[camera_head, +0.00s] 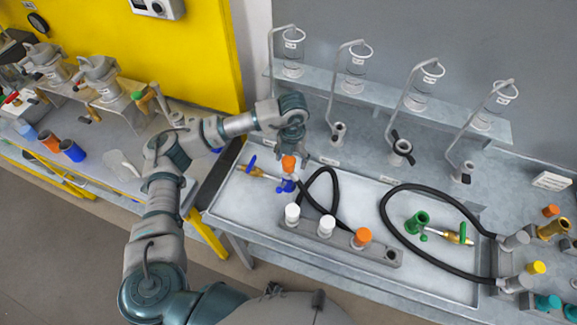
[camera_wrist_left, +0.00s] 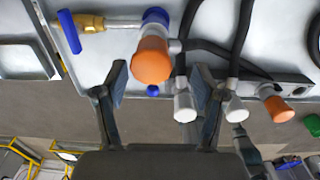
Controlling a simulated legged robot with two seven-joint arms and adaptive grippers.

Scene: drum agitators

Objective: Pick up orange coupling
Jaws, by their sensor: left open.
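An orange coupling (camera_head: 289,163) stands at the left of the tray, on a blue fitting (camera_head: 287,185) joined to a brass valve. In the left wrist view this orange coupling (camera_wrist_left: 151,62) is large and lies between the lines of the two fingers. A second orange coupling (camera_head: 363,236) sits at the right of the grey rack; it also shows in the left wrist view (camera_wrist_left: 278,108). My left gripper (camera_head: 305,149) is open and empty, close beside the first coupling. I cannot tell whether a finger touches it. My right gripper is not in view.
The grey rack (camera_head: 318,244) also holds two white couplings (camera_head: 292,213). Black hoses (camera_head: 388,213) loop across the tray, with a green fitting (camera_head: 417,222) to the right. Metal posts and glass holders line the back. Clear tray surface (camera_head: 240,208) lies at the front left.

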